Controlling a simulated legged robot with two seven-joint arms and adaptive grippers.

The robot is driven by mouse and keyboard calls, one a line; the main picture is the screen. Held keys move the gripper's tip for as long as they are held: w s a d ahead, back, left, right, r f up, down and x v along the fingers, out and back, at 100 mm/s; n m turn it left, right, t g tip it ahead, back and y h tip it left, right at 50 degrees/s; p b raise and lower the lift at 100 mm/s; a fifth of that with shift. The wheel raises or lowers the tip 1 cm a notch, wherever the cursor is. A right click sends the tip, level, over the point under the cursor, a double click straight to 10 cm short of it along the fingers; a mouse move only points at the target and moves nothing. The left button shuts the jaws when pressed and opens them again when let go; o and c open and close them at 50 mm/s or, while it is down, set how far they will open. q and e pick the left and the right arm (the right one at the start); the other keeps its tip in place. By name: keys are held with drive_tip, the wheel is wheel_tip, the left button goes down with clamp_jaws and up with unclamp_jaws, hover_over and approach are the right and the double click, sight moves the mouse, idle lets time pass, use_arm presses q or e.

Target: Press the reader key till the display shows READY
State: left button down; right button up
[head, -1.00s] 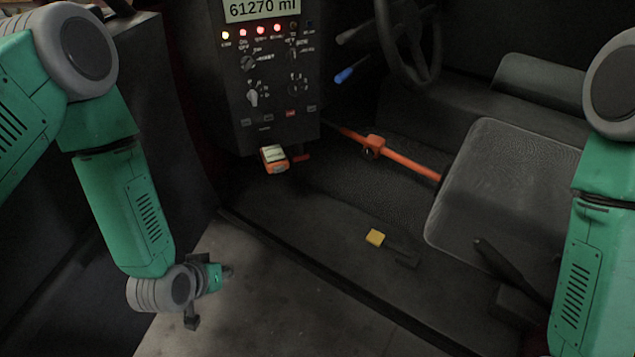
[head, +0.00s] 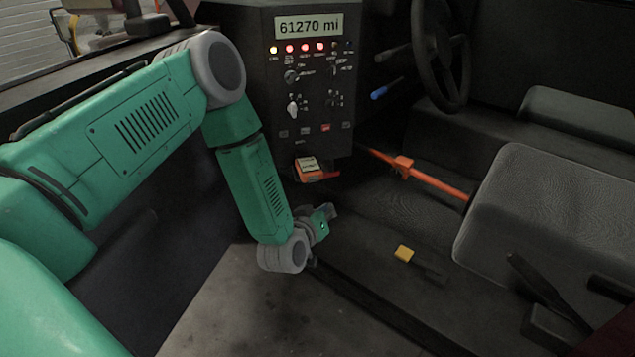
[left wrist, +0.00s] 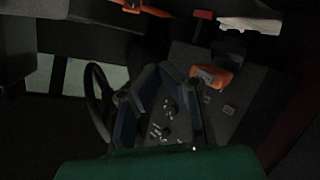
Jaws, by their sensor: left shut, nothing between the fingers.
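An orange reader (head: 308,168) with a pale face hangs at the foot of the dark dash panel (head: 310,105). Its writing is too small to read, and I cannot make out its key. In the left wrist view an orange body that looks like the reader (left wrist: 211,76) lies just right of the fingers. The panel's display (head: 309,26) reads 61270 mi. My left gripper (head: 328,212) is below and slightly right of the reader, apart from it, shut and empty. Its dark fingers (left wrist: 159,72) also show in the left wrist view. My right gripper is out of view.
An orange bar (head: 420,175) runs from beside the panel toward the grey seat (head: 530,215). A steering wheel (head: 440,50) and a blue-tipped lever (head: 384,92) are at upper right.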

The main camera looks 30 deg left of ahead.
sight(313, 179)
use_arm(q)
drive_tip(key=w+a+b, duration=0.2)
drive_tip(key=w+a, duration=0.3)
drive_tip(key=a, duration=0.1)
drive_tip(key=shift+w+a, duration=0.25)
drive_tip(key=shift+a, duration=0.05)
drive_tip(key=shift+a, duration=0.1)
idle(1.4)
drive_tip(key=shift+w+a+r, duration=0.1)
drive_tip(key=shift+w+a, duration=0.15)
